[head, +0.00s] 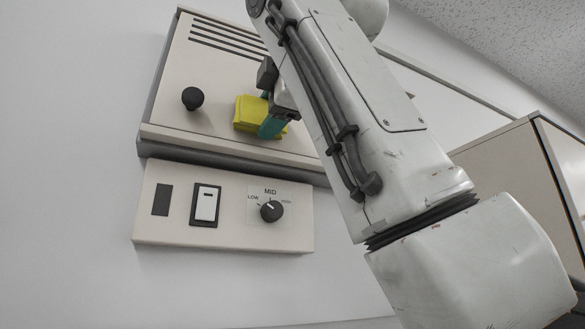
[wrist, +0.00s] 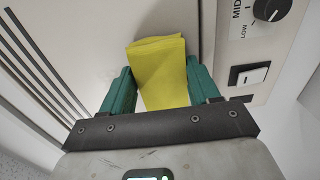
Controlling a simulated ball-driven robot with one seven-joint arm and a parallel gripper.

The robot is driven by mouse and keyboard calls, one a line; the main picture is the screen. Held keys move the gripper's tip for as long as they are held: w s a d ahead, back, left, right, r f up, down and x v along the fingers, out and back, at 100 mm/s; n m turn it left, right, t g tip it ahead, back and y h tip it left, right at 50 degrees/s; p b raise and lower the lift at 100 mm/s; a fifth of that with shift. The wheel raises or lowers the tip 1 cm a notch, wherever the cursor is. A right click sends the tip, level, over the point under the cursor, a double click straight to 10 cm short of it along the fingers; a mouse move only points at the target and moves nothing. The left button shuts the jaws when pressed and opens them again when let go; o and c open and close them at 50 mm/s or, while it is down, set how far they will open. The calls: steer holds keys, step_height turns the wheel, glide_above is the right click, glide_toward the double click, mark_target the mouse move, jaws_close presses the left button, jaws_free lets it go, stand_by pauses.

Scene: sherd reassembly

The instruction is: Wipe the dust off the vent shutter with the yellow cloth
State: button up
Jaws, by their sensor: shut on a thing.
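The yellow cloth (head: 249,112) is folded into a small pad. In the wrist view the cloth (wrist: 160,72) sits between the two green fingers of my gripper (wrist: 160,85), which is shut on it. In the head view my gripper (head: 270,127) is at the front of the beige vent shutter (head: 215,90), low on its face and right of the black knob. The cloth appears to be against or very close to the panel; I cannot tell which. No dust can be made out on the shutter. My arm hides the shutter's right part.
Dark slots (head: 228,38) run across the shutter's top. The round black knob (head: 193,98) sticks out from its face. Below is a control panel (head: 160,232) with a white rocker switch (head: 206,204) and a dial (head: 271,211) pointing near MID. A beige cabinet (head: 500,165) stands at right.

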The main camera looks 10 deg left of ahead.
step_height(320, 180, up, 12)
steer(key=p, duration=0.6)
stand_by(1.1)
steer(key=shift+w, duration=0.1)
